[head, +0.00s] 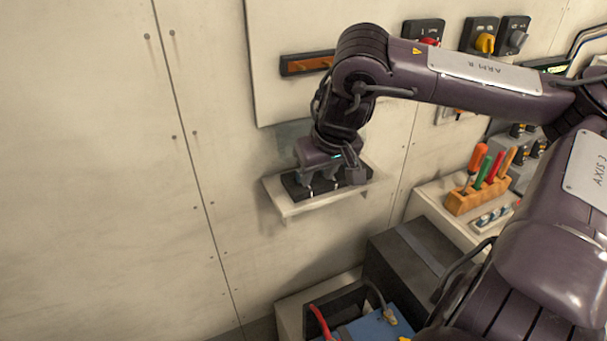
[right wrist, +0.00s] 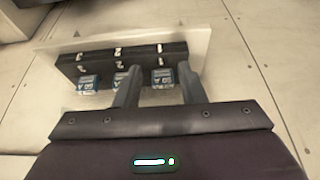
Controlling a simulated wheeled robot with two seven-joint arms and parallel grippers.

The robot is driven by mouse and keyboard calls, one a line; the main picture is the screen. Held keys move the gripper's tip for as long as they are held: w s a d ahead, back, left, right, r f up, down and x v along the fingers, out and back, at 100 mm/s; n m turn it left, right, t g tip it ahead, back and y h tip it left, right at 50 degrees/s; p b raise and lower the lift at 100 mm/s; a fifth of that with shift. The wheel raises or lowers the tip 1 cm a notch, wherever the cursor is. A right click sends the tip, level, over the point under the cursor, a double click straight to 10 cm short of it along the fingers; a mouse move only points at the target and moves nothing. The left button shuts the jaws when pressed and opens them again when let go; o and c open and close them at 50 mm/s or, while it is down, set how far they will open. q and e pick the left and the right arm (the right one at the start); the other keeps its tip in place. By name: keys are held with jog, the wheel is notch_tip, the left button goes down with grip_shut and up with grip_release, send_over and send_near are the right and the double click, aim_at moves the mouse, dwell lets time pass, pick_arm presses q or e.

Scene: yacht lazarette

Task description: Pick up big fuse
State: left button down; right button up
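A black fuse block (right wrist: 140,58) lies on a pale wall shelf (right wrist: 190,35); the same block (head: 292,188) and shelf (head: 300,207) show in the head view. In the right wrist view, three blue-labelled fuses stand in a row at the block: a left one (right wrist: 88,83), a middle one (right wrist: 119,80) partly behind a finger, and a right one (right wrist: 163,77), which looks slightly larger. My right gripper (right wrist: 158,82) is open, its fingers apart with the right fuse showing between them. I cannot tell whether they touch it. In the head view the right gripper (head: 335,178) hides most of the block. My left gripper is out of view.
Right of the shelf, an orange rack (head: 470,200) holds screwdrivers on a pale counter. Below are a dark box (head: 405,265) and a blue battery (head: 375,328) with cables. Switches and a brown strip (head: 307,63) are on the wall. The wall left of the shelf is bare.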

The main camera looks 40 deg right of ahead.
jog(key=shift+w+d, duration=0.25)
jog(key=shift+w, duration=0.6)
jog(key=shift+w+d+r+p, duration=0.1)
jog(key=shift+w+d+p, duration=0.1)
jog(key=shift+w+p, duration=0.25)
jog(key=shift+w+d+p, duration=0.2)
jog(key=shift+w, duration=0.4)
jog(key=shift+w+d+p, duration=0.2)
jog(key=shift+w, duration=0.35)
jog(key=x, duration=0.2)
jog(key=shift+w+f, duration=0.3)
jog(key=shift+f, duration=0.25)
jog(key=c, duration=0.6)
